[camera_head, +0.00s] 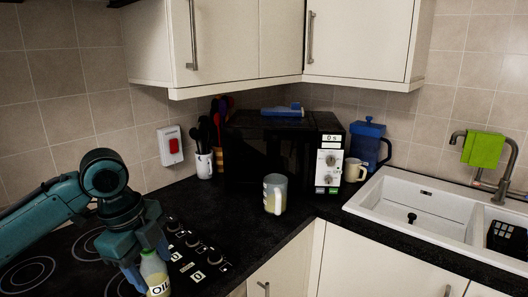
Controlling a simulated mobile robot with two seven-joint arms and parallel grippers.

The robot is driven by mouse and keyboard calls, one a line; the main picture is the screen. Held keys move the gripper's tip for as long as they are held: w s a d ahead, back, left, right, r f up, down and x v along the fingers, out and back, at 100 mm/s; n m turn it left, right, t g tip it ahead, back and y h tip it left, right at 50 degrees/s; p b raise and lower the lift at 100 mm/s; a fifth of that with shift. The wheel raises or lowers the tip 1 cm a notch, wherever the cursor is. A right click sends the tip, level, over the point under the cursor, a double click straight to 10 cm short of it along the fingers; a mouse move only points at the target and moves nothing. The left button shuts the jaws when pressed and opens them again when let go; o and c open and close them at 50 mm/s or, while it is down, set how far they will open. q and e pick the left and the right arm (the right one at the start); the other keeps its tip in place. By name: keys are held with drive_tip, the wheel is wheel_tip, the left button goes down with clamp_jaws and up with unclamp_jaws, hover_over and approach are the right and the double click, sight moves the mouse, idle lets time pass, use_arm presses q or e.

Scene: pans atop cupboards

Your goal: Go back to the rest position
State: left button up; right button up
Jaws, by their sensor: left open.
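My left arm comes in from the left, teal and dark, over the black hob. My left gripper (138,278) is at the lower left, pointing down and open. A small bottle labelled "Oil" (155,272), pale with a green upper part, stands right at the gripper, close to its right side. I cannot tell whether the bottle touches the fingers or stands between them. The fingertips are hard to make out against the dark hob. My right gripper is not in view.
The hob (90,272) has round rings and knobs. A light mug (273,202) stands on the dark counter before the black microwave (268,160). A utensil pot, a cream mug (354,171) and a blue jug (368,145) stand behind. White cupboards (230,45) hang above; a sink (420,205) is right.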

use_arm(q)
drive_tip(key=s+d+f+n+t+h, duration=0.1)
drive_tip(key=d+f+n+t+h, duration=0.15)
drive_tip(key=d+f+n, duration=0.55)
drive_tip(key=s+d+f+n+t+h, duration=0.1)
drive_tip(key=d+f+t+h, duration=0.2)
drive_tip(key=f, duration=0.9)
drive_tip(key=s+a+f+n+t+y, duration=0.1)
drive_tip(key=s+a+f+n+y, duration=0.1)
drive_tip(key=s+f, duration=0.4)
drive_tip(key=s+a+f+n+t+y, duration=0.2)
drive_tip(key=s+a+f+n, duration=0.2)
drive_tip(key=s, duration=0.5)
wheel_tip(320, 180, down, 3)
drive_tip(key=n, duration=0.3)
drive_tip(key=shift+s+a+n, duration=0.25)
drive_tip(key=shift+a+n, duration=0.05)
drive_tip(key=shift+r+y, duration=0.1)
drive_tip(key=shift+y, duration=0.15)
